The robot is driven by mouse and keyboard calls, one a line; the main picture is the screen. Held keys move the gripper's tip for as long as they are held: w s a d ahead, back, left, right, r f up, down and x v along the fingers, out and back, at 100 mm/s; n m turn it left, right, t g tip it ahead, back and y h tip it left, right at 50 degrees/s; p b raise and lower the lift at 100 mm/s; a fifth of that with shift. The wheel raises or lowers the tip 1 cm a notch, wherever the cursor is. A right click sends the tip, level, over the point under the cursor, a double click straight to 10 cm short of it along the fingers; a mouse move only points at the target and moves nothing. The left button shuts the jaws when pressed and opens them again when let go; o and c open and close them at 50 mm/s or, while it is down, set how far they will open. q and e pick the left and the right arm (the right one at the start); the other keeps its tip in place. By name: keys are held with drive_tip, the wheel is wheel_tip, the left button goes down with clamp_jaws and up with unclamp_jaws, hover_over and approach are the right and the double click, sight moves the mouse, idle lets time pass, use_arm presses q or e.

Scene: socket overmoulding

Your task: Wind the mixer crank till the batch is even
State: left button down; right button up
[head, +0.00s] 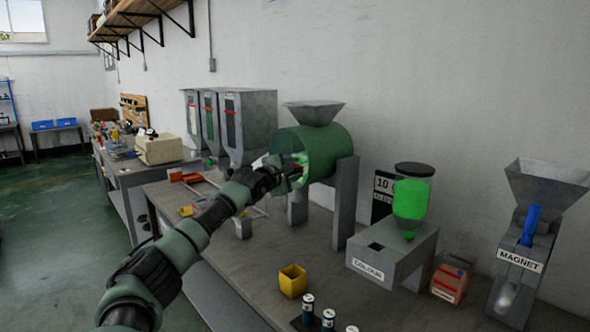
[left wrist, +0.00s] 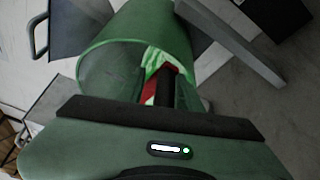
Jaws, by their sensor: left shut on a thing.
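The green mixer drum (head: 328,150) lies on its side between grey posts on the bench, with a grey hopper (head: 313,112) on top. My left gripper (head: 288,172) reaches the near left end of the drum and is shut on the crank there, mostly hidden by the gripper. In the left wrist view the drum (left wrist: 150,40) fills the upper middle. A red crank arm (left wrist: 150,92) and a dark handle (left wrist: 166,88) show in front of its end, between my fingers. Bright green shows behind the crank. I cannot tell how even the batch is. My right gripper is not in view.
Grey bins (head: 250,125) stand left of the mixer. To the right stand a colour feeder (head: 392,258) with a green vessel, and a magnet unit (head: 520,262). A yellow cup (head: 293,281) and small dark cylinders (head: 328,319) sit at the bench front.

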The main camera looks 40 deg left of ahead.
use_arm(q)
drive_tip(key=shift+a+f+g, duration=0.15)
drive_tip(key=shift+f+g, duration=0.15)
drive_tip(key=shift+f, duration=0.8)
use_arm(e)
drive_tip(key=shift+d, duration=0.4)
use_arm(q)
drive_tip(key=c, duration=1.3)
unclamp_jaws()
drive_tip(key=shift+a, duration=0.3)
drive_tip(key=shift+r, duration=0.15)
drive_tip(key=shift+w+a+r, duration=0.1)
drive_tip(key=shift+r, duration=0.25)
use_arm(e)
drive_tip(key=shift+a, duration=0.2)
